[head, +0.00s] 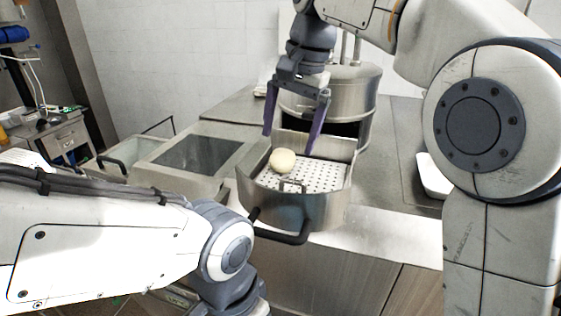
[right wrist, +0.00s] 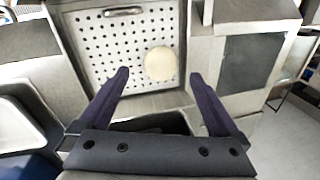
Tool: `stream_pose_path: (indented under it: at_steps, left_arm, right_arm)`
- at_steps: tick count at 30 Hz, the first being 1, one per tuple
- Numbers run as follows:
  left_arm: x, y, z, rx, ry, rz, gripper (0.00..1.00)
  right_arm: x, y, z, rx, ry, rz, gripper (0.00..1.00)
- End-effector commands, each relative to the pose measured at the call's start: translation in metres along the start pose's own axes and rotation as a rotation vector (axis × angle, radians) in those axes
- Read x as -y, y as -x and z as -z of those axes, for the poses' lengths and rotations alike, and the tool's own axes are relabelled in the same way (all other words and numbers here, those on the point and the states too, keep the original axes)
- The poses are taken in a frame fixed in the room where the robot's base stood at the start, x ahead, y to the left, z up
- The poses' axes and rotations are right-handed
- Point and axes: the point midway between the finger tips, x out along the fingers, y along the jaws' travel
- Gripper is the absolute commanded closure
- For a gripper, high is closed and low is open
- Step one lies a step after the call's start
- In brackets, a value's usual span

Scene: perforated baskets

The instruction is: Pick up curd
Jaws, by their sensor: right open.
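The curd (head: 283,161) is a pale, round lump lying on the perforated floor of a metal basket (head: 262,203). In the right wrist view the curd (right wrist: 160,64) lies on the holed plate (right wrist: 112,22), beyond the fingertips and between their lines. My right gripper (head: 288,145) is open and empty, pointing down above the basket's back edge. Its two purple fingers also show in the right wrist view (right wrist: 158,74), apart from the curd. My left arm comes in from the left in the head view, but its gripper is out of frame.
The basket has a dark handle (head: 282,236) at its front. A metal drum (head: 355,90) stands behind it. A white tray (head: 432,177) sits at the right. A cart (head: 62,138) stands far left.

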Motion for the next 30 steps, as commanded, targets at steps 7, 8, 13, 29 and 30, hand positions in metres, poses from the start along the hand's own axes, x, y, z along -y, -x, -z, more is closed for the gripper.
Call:
stream_pose_path:
  at_steps: [7,8,13,29,30]
  left_arm:
    - [-0.001,0.011,0.001,0.000,-0.002,0.000,0.50]
    - [-0.001,0.012,0.001,0.000,-0.002,0.000,0.50]
    - [-0.001,0.013,0.001,0.000,-0.003,0.000,0.50]
    - [-0.001,0.013,0.001,0.000,-0.002,0.000,0.50]
    - [-0.001,0.013,0.001,0.000,-0.002,0.000,0.50]
  right_arm:
    - [0.002,-0.025,0.001,0.003,0.001,-0.004,0.02]
    - [0.002,-0.030,0.002,0.003,0.001,-0.004,0.02]
    - [0.002,-0.050,0.002,0.000,0.002,-0.001,0.02]
    - [0.002,-0.053,0.002,-0.001,0.002,0.000,0.95]
    - [0.002,-0.053,0.002,-0.001,0.002,0.000,0.95]
